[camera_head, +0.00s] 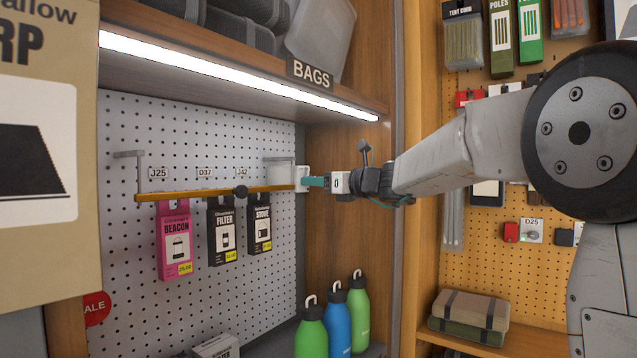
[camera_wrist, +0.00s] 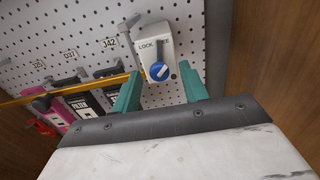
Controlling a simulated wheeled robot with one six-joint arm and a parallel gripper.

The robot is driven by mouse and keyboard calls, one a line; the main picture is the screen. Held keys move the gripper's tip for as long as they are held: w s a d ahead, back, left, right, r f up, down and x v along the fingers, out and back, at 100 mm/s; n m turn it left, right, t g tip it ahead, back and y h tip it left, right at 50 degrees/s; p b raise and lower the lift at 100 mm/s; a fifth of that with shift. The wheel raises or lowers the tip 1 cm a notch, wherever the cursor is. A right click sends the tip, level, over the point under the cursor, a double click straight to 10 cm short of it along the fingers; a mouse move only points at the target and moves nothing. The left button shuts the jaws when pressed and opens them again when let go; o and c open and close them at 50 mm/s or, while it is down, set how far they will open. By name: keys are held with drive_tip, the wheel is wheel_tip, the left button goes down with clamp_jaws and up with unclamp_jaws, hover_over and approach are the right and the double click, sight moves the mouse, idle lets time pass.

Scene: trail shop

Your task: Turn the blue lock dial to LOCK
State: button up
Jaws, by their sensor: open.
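The white lock box (camera_wrist: 150,38) sits at the right end of the yellow display bar (camera_wrist: 20,101). Its blue lock dial (camera_wrist: 158,71) is on the front face, with LOCK printed at the upper left and a second word at the upper right, partly covered by a grey bar. The dial has a pale mark, but its exact setting is too small to read. My gripper (camera_wrist: 160,75) is open, its teal fingers on either side of the dial; contact cannot be told. In the head view, my gripper (camera_head: 313,181) is close against the lock box (camera_head: 302,174), and the dial is hidden.
A wooden side panel (camera_head: 345,235) stands close on the right. Green and blue bottles (camera_head: 336,322) stand below. A lit shelf (camera_head: 230,72) runs above.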

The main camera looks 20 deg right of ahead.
drive_tip(key=shift+c, duration=0.3)
clamp_jaws()
drive_tip(key=shift+n, duration=0.4)
drive_tip(key=n, duration=1.6)
drive_tip(key=shift+n, duration=0.4)
drive_tip(key=shift+f+n, duration=0.1)
drive_tip(key=shift+n, duration=0.2)
